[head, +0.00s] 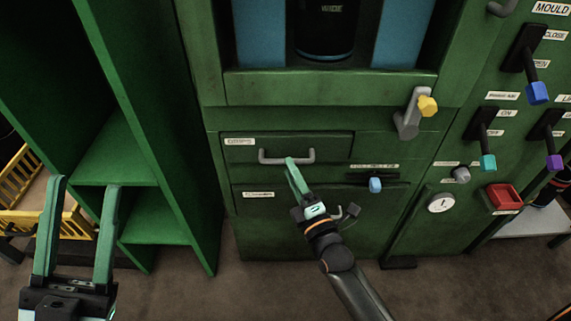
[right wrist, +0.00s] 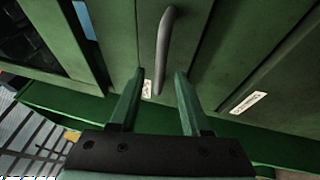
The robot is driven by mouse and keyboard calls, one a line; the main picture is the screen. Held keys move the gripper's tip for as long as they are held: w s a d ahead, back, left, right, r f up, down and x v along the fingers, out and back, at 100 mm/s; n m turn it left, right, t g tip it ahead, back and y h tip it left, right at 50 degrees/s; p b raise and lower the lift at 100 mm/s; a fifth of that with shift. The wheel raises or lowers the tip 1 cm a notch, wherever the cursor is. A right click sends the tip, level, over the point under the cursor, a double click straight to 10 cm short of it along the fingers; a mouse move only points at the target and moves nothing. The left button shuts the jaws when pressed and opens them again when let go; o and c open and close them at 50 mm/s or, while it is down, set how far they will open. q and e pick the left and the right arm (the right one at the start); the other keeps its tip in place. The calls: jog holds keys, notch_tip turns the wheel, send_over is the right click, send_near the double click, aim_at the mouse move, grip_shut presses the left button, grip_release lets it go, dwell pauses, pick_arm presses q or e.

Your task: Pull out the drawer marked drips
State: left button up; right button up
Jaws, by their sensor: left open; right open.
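A green drawer front (head: 335,145) with a grey bar handle (head: 270,160) is in the machine's lower front in the head view. Its label (head: 239,141) is too small to read surely. A second label (head: 259,194) marks the panel below. My right gripper (head: 291,165) is at the handle's middle, its fingers partly overlapping in this view. In the right wrist view the open fingers (right wrist: 159,75) lie either side of the handle (right wrist: 165,45); I cannot tell whether they touch it. The drawer looks shut. My left gripper (head: 85,184) is open and empty at lower left.
A green shelf unit (head: 160,175) stands left of the machine, with a yellow crate (head: 75,222) further left. A blue knob (head: 375,184) sits right of the drawer, a yellow-tipped lever (head: 427,106) above it. The floor (head: 200,285) in front is clear.

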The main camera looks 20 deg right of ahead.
jog(key=shift+b+x, duration=0.35)
jog(key=shift+x, duration=1.55)
jog(key=shift+c, duration=0.2)
grip_shut()
